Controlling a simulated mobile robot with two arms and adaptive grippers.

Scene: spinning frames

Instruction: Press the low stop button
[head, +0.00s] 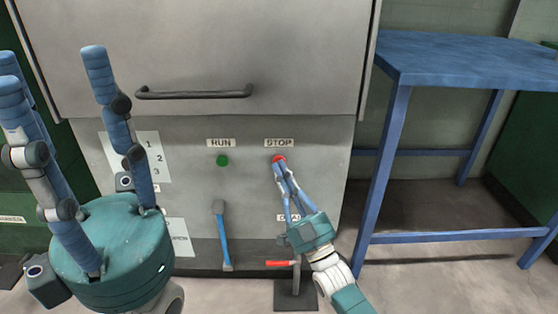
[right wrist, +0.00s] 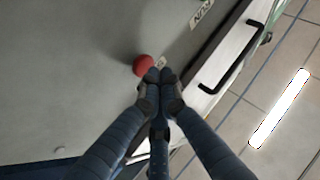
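The red stop button (head: 279,158) is on the lower grey panel under the STOP label (head: 279,143). It also shows in the right wrist view (right wrist: 143,65). My right gripper (head: 281,166) has its fingers drawn together, with the tips overlapping the lower part of the button in the head view. In the right wrist view the joined fingertips (right wrist: 158,76) are right beside the button. Whether they touch it, I cannot tell. Nothing shows between the fingers. My left gripper (head: 52,56) is close to the camera at left, fingers spread and empty, pointing up.
A green button (head: 222,160) sits left of the stop button under the RUN label (head: 221,143). A dark handle (head: 194,93) is on the panel above. Below are a blue-handled lever (head: 223,235) and a red-handled lever (head: 280,263). A blue table (head: 470,60) stands at right.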

